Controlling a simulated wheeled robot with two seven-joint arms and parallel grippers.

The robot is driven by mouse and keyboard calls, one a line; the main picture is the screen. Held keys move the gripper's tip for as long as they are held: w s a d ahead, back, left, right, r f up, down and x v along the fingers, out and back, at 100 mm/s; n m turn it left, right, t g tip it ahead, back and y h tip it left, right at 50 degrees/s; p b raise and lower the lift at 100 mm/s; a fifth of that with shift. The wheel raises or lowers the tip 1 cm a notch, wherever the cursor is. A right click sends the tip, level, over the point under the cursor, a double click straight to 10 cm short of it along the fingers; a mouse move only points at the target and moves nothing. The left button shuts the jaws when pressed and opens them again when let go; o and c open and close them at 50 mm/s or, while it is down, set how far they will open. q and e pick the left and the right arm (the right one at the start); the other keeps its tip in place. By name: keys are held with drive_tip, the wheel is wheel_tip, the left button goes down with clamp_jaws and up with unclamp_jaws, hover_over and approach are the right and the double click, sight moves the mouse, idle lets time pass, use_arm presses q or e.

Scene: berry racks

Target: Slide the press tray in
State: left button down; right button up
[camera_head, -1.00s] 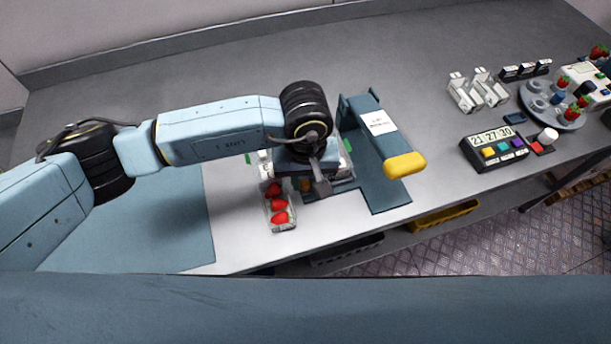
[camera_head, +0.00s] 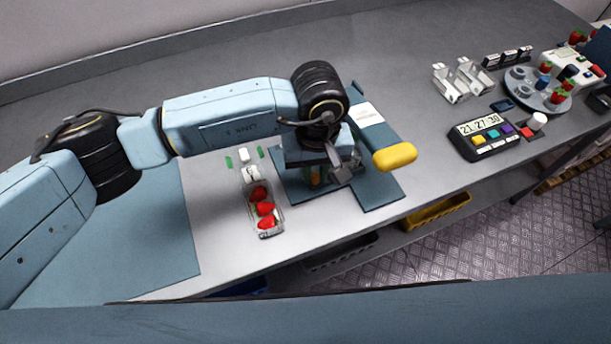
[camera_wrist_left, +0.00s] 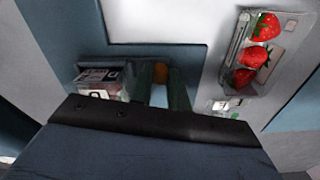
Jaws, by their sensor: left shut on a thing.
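The blue press (camera_head: 373,130) has a white label and a thick yellow lever grip (camera_head: 394,157), and it stands on a blue base plate (camera_head: 378,192). My left gripper (camera_head: 317,176) is low over the left part of this plate, left of the yellow grip. In the left wrist view its two dark fingers (camera_wrist_left: 160,85) are shut on a small orange piece (camera_wrist_left: 160,72), seemingly the press tray's handle. A clear box with dark and pale contents (camera_wrist_left: 102,82) shows beside the fingers. My wrist hides most of the tray. My right gripper is not in view.
A clear punnet of strawberries (camera_head: 278,219) lies left of the press, close to my gripper. A blue mat (camera_head: 120,240) lies further left. A timer with coloured buttons (camera_head: 483,137) and a round berry stand (camera_head: 520,76) are at the right. The back of the bench is clear.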

use_arm(q)
drive_tip(key=c, duration=1.6)
unclamp_jaws()
wheel_tip(320, 180, up, 14)
drive_tip(key=shift+f, duration=0.25)
drive_tip(key=shift+o, duration=0.2)
